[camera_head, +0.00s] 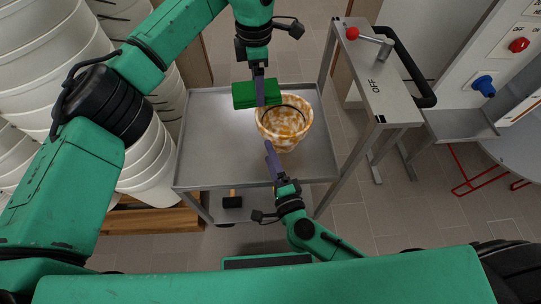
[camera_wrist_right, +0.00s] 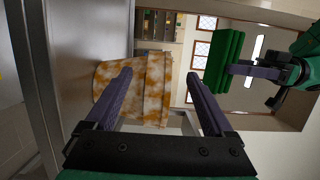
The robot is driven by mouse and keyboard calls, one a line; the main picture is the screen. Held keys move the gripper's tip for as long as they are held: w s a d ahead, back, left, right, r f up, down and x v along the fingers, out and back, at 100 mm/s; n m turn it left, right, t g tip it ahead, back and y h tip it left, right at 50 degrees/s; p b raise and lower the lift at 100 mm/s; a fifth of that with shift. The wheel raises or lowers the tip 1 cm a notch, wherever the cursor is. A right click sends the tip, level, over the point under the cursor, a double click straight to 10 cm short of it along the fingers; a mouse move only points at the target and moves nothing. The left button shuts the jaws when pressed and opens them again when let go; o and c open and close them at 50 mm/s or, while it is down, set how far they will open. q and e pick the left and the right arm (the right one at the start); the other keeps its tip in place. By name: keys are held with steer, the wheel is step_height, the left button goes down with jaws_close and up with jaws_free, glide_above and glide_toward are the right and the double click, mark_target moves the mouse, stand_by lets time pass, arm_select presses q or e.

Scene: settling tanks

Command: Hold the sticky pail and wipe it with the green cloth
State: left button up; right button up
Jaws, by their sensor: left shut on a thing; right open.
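The sticky pail (camera_head: 296,135) is whitish with orange-brown smears and stands on the metal cart top, its open mouth up. It also shows in the right wrist view (camera_wrist_right: 130,88), just beyond my right fingertips. The green cloth (camera_head: 243,95), a thick folded block, is in my left gripper (camera_head: 260,98), which is shut on it at the pail's far left side. The cloth (camera_wrist_right: 226,58) appears apart from the pail in the right wrist view. My right gripper (camera_head: 269,150) is open on the near side of the pail, fingers spread, with nothing held.
The metal cart (camera_head: 215,150) has bare room left of the pail. Stacked white buckets (camera_head: 150,165) stand at the left. A grey stand (camera_head: 378,90) with a red-knobbed lever is at the right, beside a panel with red and blue knobs. A black-headed mallet (camera_head: 232,200) lies below the cart top.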

steer(key=m+h, duration=0.5)
steer(key=h, duration=0.2)
glide_toward(286, 141)
steer(key=w, duration=0.5)
steer(key=w+d, duration=0.1)
steer(key=w, duration=0.2)
steer(key=shift+w+f, duration=0.1)
steer(key=shift+f, duration=0.2)
jaws_close()
